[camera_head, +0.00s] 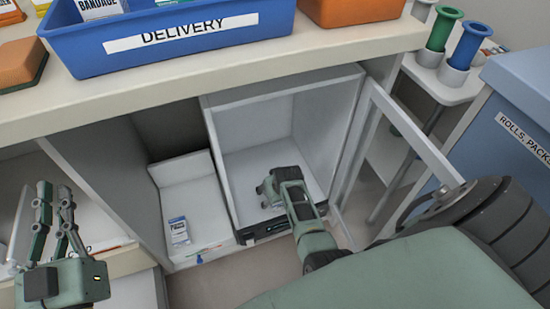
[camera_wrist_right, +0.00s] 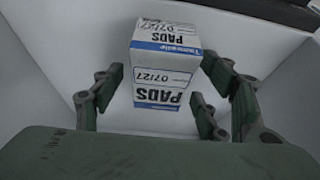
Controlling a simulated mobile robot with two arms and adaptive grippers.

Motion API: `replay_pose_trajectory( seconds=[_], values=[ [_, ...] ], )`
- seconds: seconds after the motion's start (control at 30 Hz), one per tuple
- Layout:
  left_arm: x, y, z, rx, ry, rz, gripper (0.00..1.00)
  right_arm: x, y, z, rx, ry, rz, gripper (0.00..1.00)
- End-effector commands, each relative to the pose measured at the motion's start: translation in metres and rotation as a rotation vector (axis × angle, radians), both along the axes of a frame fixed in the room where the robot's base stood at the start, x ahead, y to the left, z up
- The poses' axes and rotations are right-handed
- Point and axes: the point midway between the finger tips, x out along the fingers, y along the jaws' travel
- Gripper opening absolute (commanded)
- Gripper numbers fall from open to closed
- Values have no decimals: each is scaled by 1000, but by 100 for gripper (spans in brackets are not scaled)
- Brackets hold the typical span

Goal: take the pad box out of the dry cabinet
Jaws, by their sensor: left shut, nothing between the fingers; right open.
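The dry cabinet (camera_head: 222,165) is the grey-white box under the counter. Its framed door (camera_head: 408,130) stands open to the right. My right gripper (camera_head: 268,188) reaches down into the cabinet. The pad box (camera_wrist_right: 165,55), white and blue with "PADS 07/27" printed upside down, shows in the right wrist view. The right gripper's open fingers (camera_wrist_right: 160,100) are on either side of the box's near part, with visible gaps. In the head view I cannot make out the pad box. My left gripper (camera_head: 54,190) is shut and empty, at the far left, away from the cabinet.
A blue DELIVERY bin (camera_head: 180,50) stands on the counter (camera_head: 330,45) above. A small white-blue pack (camera_head: 178,230) lies in the compartment left of the cabinet. A small cart (camera_head: 440,85) with green and blue holders and a blue ROLLS bin (camera_head: 520,100) stand at right.

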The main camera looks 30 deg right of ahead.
Motion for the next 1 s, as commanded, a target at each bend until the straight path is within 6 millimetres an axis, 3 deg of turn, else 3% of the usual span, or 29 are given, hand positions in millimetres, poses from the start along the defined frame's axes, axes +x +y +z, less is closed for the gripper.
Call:
replay_pose_trajectory(
  seconds=[0.5,1.0],
  values=[
    [1,1,-6,7,25,2,0,0,0,-3,0,1,0,67],
    [1,1,-5,7,24,2,0,0,0,-3,0,1,0,23]
  ],
)
